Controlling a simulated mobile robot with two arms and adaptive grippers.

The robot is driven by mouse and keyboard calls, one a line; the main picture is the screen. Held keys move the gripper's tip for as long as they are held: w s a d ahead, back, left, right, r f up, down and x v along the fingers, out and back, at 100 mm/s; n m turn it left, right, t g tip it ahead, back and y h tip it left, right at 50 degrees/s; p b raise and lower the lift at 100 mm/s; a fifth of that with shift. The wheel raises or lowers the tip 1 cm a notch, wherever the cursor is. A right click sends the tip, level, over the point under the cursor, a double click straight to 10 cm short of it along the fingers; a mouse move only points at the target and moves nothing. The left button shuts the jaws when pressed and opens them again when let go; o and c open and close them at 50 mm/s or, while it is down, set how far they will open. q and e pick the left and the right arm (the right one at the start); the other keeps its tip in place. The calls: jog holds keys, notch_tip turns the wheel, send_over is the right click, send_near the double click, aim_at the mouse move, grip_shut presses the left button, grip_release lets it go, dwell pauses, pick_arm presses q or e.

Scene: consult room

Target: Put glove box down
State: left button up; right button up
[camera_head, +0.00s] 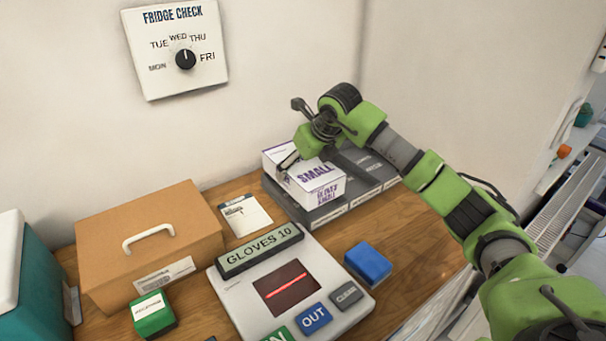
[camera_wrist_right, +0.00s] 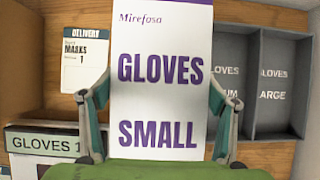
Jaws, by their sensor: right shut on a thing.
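My right gripper (camera_head: 303,150) is shut on a white glove box (camera_head: 312,187) with purple print reading "SMALL". In the right wrist view the box (camera_wrist_right: 160,75) reads "GLOVES SMALL" and lies between the two fingers (camera_wrist_right: 157,105). The box is at the left end of a grey divided tray (camera_head: 362,201) and stands higher than its walls. I cannot tell whether it touches the tray floor. The other tray compartments (camera_wrist_right: 270,75) look empty, one marked "LARGE". The box hides the left compartment. My left gripper is not in view.
A scanner panel (camera_head: 345,318) with a "GLOVES 10" display (camera_head: 260,250) stands in front of the tray. A blue block (camera_head: 368,263), green block (camera_head: 153,315), "DELIVERY" card (camera_head: 245,214) and cardboard box (camera_head: 150,235) are on the wooden counter. The wall stands close behind.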

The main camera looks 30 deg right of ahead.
jog(key=shift+w+d+f, duration=0.15)
jog(key=shift+w+f, duration=0.05)
jog(key=shift+f, duration=0.05)
jog(key=f+p, duration=0.1)
jog(key=f, duration=0.2)
jog(key=shift+w+d+f+p, duration=0.15)
jog(key=shift+d+f+p, duration=0.05)
jog(key=shift+p, duration=0.15)
jog(key=shift+f+b, duration=0.6)
jog(key=shift+f, duration=0.05)
jog(key=o, duration=1.5)
jog(key=shift+f, duration=0.1)
jog(key=shift+c, duration=0.2)
